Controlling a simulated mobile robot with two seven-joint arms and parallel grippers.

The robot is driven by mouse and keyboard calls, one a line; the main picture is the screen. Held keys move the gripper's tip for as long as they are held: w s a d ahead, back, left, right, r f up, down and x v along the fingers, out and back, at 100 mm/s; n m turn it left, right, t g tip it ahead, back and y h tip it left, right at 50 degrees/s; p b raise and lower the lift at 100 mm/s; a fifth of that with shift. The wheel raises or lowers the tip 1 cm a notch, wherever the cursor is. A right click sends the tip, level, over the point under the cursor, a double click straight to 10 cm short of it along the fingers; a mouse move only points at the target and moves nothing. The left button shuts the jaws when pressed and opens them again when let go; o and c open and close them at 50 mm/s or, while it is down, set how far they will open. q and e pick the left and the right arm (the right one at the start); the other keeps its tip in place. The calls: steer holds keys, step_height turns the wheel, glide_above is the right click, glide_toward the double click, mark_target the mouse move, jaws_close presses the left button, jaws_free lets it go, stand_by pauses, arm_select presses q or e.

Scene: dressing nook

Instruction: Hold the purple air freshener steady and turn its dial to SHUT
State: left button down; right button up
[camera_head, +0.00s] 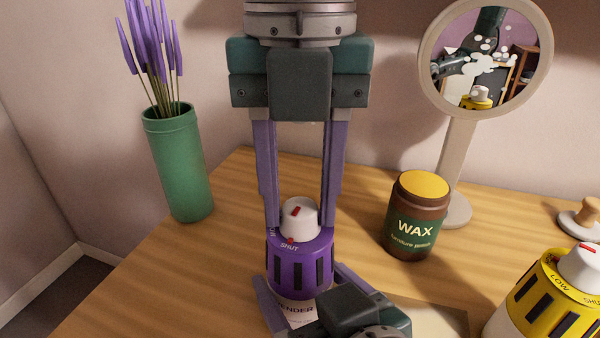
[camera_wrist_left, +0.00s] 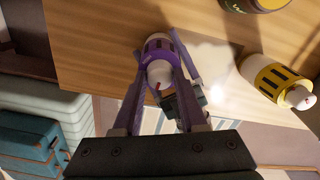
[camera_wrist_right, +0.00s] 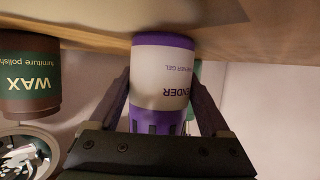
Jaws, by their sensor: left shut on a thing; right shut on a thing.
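The purple air freshener (camera_head: 300,272) stands upright near the table's front edge. Its white dial (camera_head: 300,222) has a red mark on top, pointing roughly toward the front left, where the word SHUT and a red dot show on the collar. My left gripper (camera_head: 300,222) comes down from above, its fingers on either side of the dial, shut on it; the left wrist view shows this too (camera_wrist_left: 160,74). My right gripper (camera_head: 308,300) is low at the front, shut around the freshener's lower body. The right wrist view shows the white label (camera_wrist_right: 162,78) between its fingers.
A yellow air freshener (camera_head: 555,300) stands at the right. A brown wax jar (camera_head: 413,222) and a round mirror on a stand (camera_head: 455,180) are behind. A green vase of lavender (camera_head: 180,165) stands at the left. A wooden-knobbed object (camera_head: 580,222) sits far right.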

mark_target(300, 205)
arm_select(q)
steer(key=shift+n, duration=0.3)
steer(key=shift+c, duration=2.2)
jaws_free()
step_height(300, 205, up, 12)
arm_select(e)
steer(key=o, duration=1.4)
